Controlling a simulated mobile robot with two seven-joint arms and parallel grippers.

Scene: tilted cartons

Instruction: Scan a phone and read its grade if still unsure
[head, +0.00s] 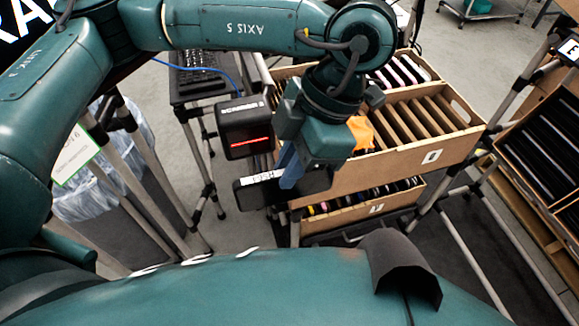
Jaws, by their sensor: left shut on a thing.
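My left gripper (291,172) hangs from the arm that comes in from the left. It is shut on a dark phone (258,194) with a white label strip along its upper edge. The blue finger covers part of the phone. A black scanner (240,118) with a glowing red line stands just above the phone in the picture, and the two look apart. I cannot read a grade on the label. My right gripper is out of view.
A lower carton (345,219) holds more. Another carton rack (545,150) stands at right. A keyboard (197,80) and a lined bin (112,175) are at left.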

